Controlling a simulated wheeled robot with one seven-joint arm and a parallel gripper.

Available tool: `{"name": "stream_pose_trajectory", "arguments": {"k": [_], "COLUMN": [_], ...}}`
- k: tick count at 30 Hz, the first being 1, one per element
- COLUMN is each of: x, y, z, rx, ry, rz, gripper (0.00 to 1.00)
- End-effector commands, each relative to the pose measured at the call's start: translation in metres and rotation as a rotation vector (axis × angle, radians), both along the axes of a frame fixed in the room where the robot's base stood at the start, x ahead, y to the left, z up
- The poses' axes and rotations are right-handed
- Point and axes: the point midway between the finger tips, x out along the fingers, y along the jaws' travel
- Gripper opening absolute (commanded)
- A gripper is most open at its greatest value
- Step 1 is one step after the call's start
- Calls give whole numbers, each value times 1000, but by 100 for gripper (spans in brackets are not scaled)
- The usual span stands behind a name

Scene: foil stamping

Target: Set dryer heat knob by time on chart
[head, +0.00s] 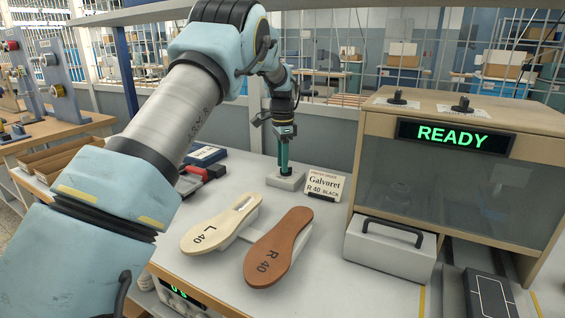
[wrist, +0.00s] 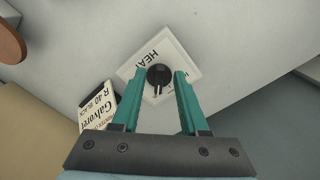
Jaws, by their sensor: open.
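The heat knob (wrist: 158,75) is round and black with a pointer mark, on a white plate (wrist: 137,70) lettered "HEA…", the rest being covered. In the head view the plate sits on a small grey block (head: 287,183) at the back of the table. My gripper (wrist: 159,72) points down at the knob with its teal fingers open, one on each side of it. I cannot tell whether the fingers touch it. In the head view my gripper (head: 284,167) hides most of the knob. I cannot make out a time chart.
A card reading "Galvoret R 40 BLACK" (head: 326,184) stands right of the block. A cream sole (head: 222,222) and a brown sole (head: 278,246) lie in front. A cabinet (head: 378,130) with a "READY" display (head: 452,137) stands at right, a grey handled box (head: 390,255) before it.

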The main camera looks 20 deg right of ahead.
Motion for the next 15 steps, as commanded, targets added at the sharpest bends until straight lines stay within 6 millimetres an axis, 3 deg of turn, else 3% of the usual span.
{"name": "stream_pose_trajectory", "arguments": {"k": [12, 15], "x": [0, 0], "y": [0, 0], "z": [-10, -10], "rx": [0, 0], "ry": [-1, -1], "rz": [-1, 0], "gripper": [44, 34]}}
